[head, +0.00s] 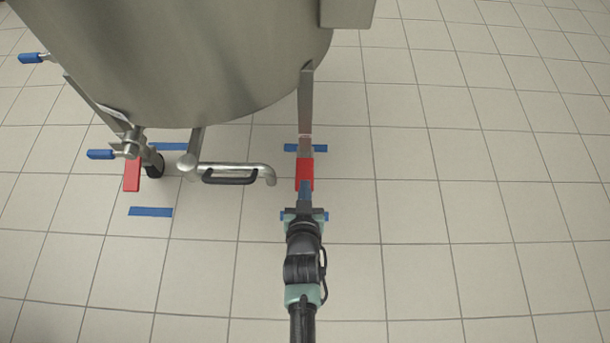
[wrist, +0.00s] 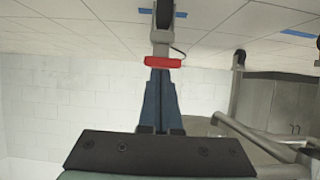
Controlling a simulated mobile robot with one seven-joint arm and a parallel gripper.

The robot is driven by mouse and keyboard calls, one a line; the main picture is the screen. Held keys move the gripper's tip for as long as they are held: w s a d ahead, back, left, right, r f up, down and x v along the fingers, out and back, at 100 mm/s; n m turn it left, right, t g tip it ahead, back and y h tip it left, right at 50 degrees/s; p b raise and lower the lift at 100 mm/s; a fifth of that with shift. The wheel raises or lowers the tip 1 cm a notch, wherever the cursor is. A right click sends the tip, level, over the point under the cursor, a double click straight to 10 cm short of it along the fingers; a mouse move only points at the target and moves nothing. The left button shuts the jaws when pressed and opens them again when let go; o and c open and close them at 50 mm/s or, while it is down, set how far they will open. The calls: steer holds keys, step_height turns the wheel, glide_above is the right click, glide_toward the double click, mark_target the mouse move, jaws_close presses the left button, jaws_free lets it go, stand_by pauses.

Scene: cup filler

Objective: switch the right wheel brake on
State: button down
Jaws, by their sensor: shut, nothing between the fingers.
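The right wheel brake is a red pedal (head: 304,168) at the foot of the tank's right leg (head: 305,98). In the wrist view, which is upside down, the red pedal (wrist: 163,62) lies straight in front of the fingers, with the caster wheel (wrist: 164,14) beyond it. My gripper (head: 304,184) is shut and empty, with its fingertips at the pedal's near edge. The blue fingers (wrist: 162,74) also show in the wrist view, their tips right at the pedal. I cannot tell whether they touch it.
The steel tank (head: 190,60) fills the upper left. A pipe with a black handle (head: 230,179) sticks out left of my gripper. The left red brake pedal (head: 132,175) and a blue-handled valve (head: 100,154) are farther left. The tiled floor (head: 470,200) at right is free.

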steer(key=shift+s+f+b, duration=0.2)
steer(key=shift+f+b, duration=1.1)
steer(key=shift+f, duration=1.4)
steer(key=shift+w, duration=0.1)
step_height(320, 180, up, 5)
steer(key=p, duration=0.4)
steer(key=s+f+p, duration=0.1)
steer(key=s+p, duration=0.3)
steer(key=s, duration=0.7)
steer(key=shift+f, duration=0.15)
